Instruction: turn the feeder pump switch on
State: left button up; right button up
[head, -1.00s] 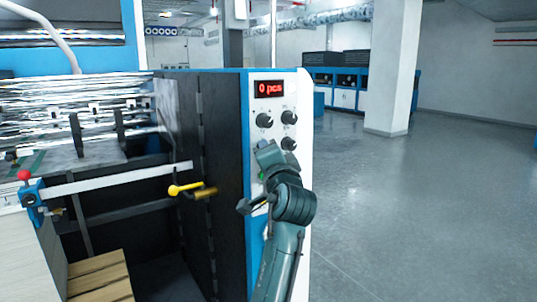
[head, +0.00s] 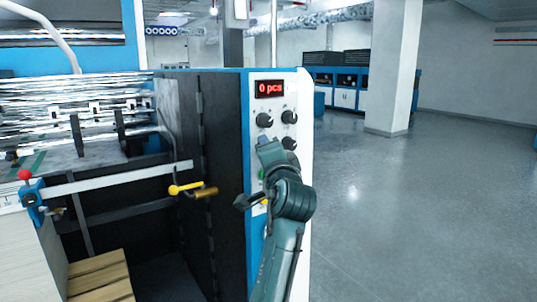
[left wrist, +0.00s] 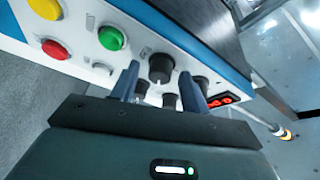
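The control panel (head: 276,102) is on the end of the machine, with a red "0 pcs" display (head: 269,89). Several black knobs (head: 264,120) sit below the display. I cannot read their labels, so I cannot tell which is the feeder pump switch. My left gripper (head: 268,152) is at the panel and covers part of its lower area. In the left wrist view, its two fingers (left wrist: 161,88) are apart with nothing held between them. A black knob (left wrist: 161,68) shows between the fingertips; I cannot tell whether they touch it. My right gripper is not in view.
A green button (left wrist: 111,38), a red button (left wrist: 54,49) and a yellow button (left wrist: 45,8) line the panel beside the knobs. A yellow handle (head: 186,189) sticks out left of the panel. The floor (head: 400,220) to the right is clear.

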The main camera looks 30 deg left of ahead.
pick_arm(q)
jog(key=b+v, duration=0.3)
jog(key=v, duration=1)
dwell(0.4)
